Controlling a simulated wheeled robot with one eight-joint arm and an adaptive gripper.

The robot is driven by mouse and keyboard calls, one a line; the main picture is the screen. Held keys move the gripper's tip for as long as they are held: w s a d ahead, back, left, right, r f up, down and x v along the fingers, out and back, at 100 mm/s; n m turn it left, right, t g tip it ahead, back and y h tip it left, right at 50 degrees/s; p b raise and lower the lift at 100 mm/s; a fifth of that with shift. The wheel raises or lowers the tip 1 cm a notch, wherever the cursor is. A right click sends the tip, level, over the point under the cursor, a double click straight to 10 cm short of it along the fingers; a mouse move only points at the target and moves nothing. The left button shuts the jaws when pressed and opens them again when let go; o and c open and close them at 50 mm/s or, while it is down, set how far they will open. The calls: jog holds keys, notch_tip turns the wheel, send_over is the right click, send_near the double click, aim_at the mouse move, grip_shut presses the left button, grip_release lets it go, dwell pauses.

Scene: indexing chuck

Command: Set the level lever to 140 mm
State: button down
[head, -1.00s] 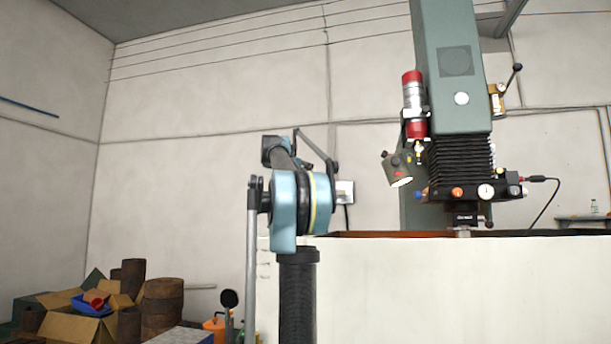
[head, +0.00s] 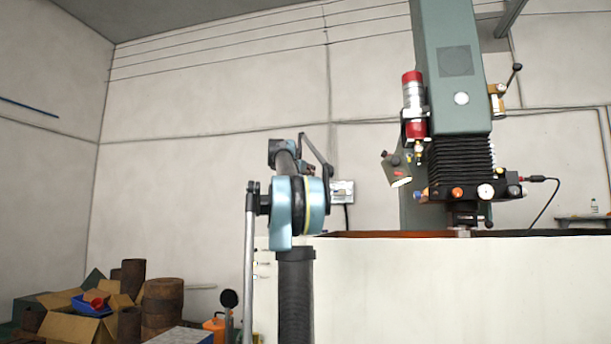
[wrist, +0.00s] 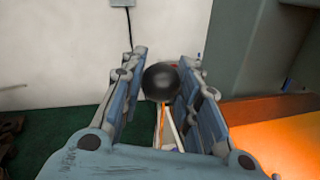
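A black ball knob (wrist: 161,79), which looks like the end of a lever, shows in the middle of the wrist view. My gripper (wrist: 163,62) has its two blue-grey fingers apart, one on each side of the knob. The knob is close to both fingertips; I cannot tell whether either touches it. A thin orange strip (wrist: 162,113) shows below the knob. The lever's shaft and any millimetre scale cannot be made out. In the head view the gripper and knob are hidden behind my arm and the white enclosure.
The white enclosure (head: 450,285) fills the lower right, with a green machine column (head: 447,75) and its tool head (head: 465,190) above. A grey-green wall and an orange-lit surface (wrist: 285,130) stand right of my gripper. Cardboard boxes and rusty drums (head: 163,308) stand at left.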

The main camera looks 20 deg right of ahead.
notch_tip(320, 180, down, 6)
dwell(0.5)
jog(key=shift+a, duration=0.1)
jog(key=c, duration=1.2)
grip_release()
jog(key=v, duration=1.1)
jog(key=shift+s+a, duration=0.2)
jog(key=shift+a, duration=0.15)
